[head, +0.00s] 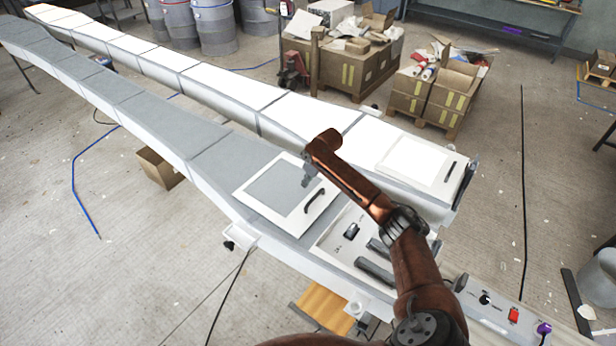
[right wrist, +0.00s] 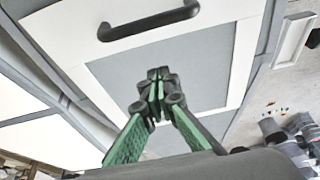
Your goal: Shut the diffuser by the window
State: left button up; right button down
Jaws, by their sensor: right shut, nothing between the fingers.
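A white-framed panel with a grey centre (head: 270,188) lies on top of the nearer long duct-like body. Its black bar handle (head: 314,203) is on its right edge. A second, white panel (head: 412,165) with a dark handle (head: 451,171) lies on the farther body. I cannot tell which is the diffuser by the window; no window shows. My right gripper (head: 308,180) is shut and empty above the nearer panel, left of its handle. In the right wrist view, the shut fingertips (right wrist: 157,90) are over the panel's grey centre, below the handle (right wrist: 148,19). My left gripper is out of view.
A control plate with a switch (head: 351,231) and dark bars lies right of the nearer panel. A grey box with a red switch (head: 513,315) is at lower right. Cartons (head: 350,68) stand behind. Open floor (head: 60,230) lies at left.

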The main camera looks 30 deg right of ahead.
jog(key=x, duration=0.2)
jog(key=shift+w+a+f, duration=0.15)
jog(key=shift+a+f, duration=0.05)
jog(key=shift+f, duration=0.15)
jog(key=s, duration=0.1)
jog(key=p, duration=0.1)
jog(key=s+d, duration=0.1)
jog(key=shift+s+d+f, duration=0.1)
jog(key=shift+s+f, duration=0.2)
jog(key=shift+s+d+p, duration=0.15)
jog(key=shift+s+p, duration=0.15)
jog(key=shift+p, duration=0.1)
jog(key=shift+s+f, duration=0.1)
jog(key=shift+s, duration=0.1)
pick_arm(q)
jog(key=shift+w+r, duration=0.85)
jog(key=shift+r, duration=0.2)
